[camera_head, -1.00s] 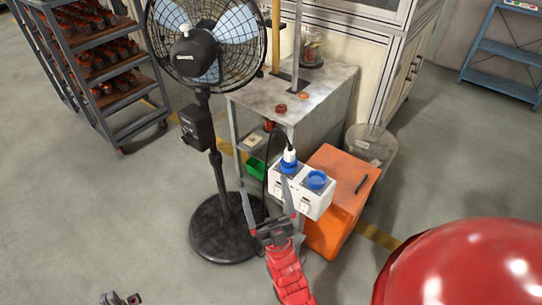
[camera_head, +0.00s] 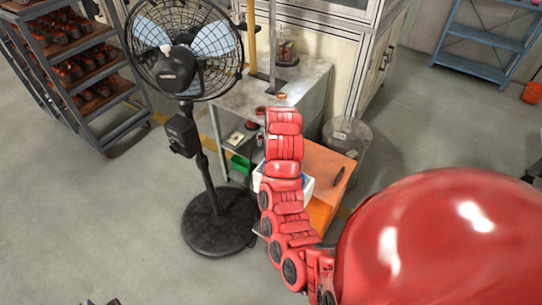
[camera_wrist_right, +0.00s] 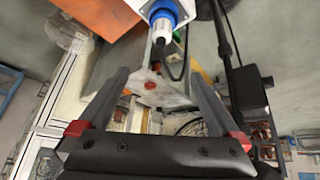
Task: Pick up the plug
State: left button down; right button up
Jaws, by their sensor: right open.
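The white plug (camera_wrist_right: 164,30) sits in a blue socket (camera_wrist_right: 160,11) on the white socket box (camera_wrist_right: 180,8) at the top of the right wrist view. A black cable (camera_wrist_right: 186,50) runs from it. My right gripper (camera_wrist_right: 160,76) is open and empty, with the plug's end beyond its fingertips and between their lines, apart from both. In the head view my red right arm covers the plug, the gripper and most of the socket box (camera_head: 308,188). Only a dark sliver of my left gripper (camera_head: 113,301) shows at the bottom edge; its jaws cannot be made out.
The socket box stands by an orange cabinet (camera_head: 325,165). A grey work table (camera_head: 300,80) is behind it, and a black pedestal fan (camera_head: 215,220) stands to its left. A clear bin (camera_head: 350,140) is at the right. Open floor lies at the left and far right.

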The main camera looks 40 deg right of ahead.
jog(key=shift+g+y, duration=0.5)
jog(key=shift+g, duration=0.1)
jog(key=b+x, duration=0.1)
jog(key=x, duration=0.2)
jog(key=s+b+x, duration=0.1)
jog(key=x, duration=0.2)
jog(key=b+x, duration=0.1)
jog(key=x, duration=0.2)
jog(key=shift+s+a+f, duration=0.1)
jog(key=shift+s+f, duration=0.2)
jog(key=shift+f, duration=0.05)
jog(key=shift+x, duration=0.75)
jog(key=shift+w+f+p, duration=0.3)
jog(key=shift+f+p, duration=0.05)
jog(key=shift+f, duration=0.05)
jog(key=p+x, duration=0.1)
jog(key=x, duration=0.1)
jog(key=shift+w+d+f, duration=0.2)
jog(key=shift+w+d, duration=0.05)
jog(key=shift+x, duration=0.8)
jog(key=shift+a, duration=0.1)
